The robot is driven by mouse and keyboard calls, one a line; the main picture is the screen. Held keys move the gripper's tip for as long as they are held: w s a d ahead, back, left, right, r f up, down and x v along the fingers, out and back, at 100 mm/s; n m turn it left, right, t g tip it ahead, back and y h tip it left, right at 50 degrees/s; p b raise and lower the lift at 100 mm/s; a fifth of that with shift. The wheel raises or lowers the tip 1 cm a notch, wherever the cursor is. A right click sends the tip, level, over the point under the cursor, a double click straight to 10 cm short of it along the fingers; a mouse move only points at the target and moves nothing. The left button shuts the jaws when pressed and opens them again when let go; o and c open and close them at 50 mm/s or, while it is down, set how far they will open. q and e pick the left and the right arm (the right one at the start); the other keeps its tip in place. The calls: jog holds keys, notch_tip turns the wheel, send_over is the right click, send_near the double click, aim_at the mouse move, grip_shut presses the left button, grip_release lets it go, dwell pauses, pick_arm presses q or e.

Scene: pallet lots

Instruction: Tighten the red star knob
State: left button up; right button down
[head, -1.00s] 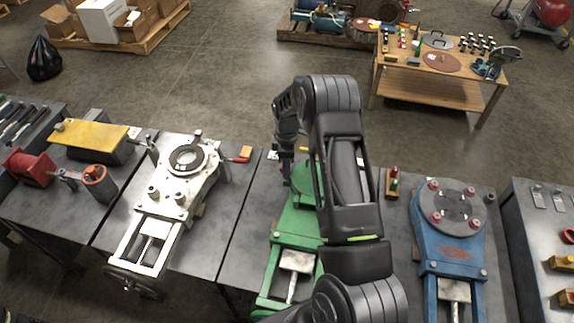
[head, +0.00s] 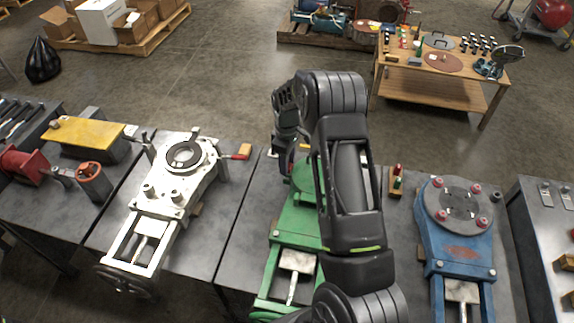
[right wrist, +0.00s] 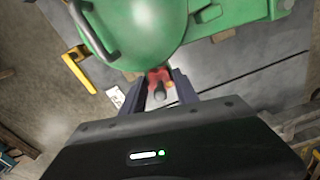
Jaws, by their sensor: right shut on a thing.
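The red star knob (right wrist: 157,77) shows in the right wrist view beside the rounded green casting of the green machine (right wrist: 140,25). My right gripper (right wrist: 161,88) is shut on the knob, with one dark finger on each side. The fingers and my own gripper body hide part of it. In the head view, the green machine (head: 296,236) stands on the middle bench. My right arm and gripper hang over its far end and hide much of it; the knob cannot be made out there. My left gripper is not in view.
A white machine (head: 176,185) stands on the bench at left, with a red-handled lever. A blue machine (head: 460,240) stands at right. A small wooden block with red and green pieces (head: 396,181) lies between the green and blue machines. A wooden table (head: 440,85) stands behind.

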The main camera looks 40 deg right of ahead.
jog(key=c, duration=0.9)
grip_release()
jog(key=shift+r+b, duration=0.75)
jog(key=shift+r, duration=3.15)
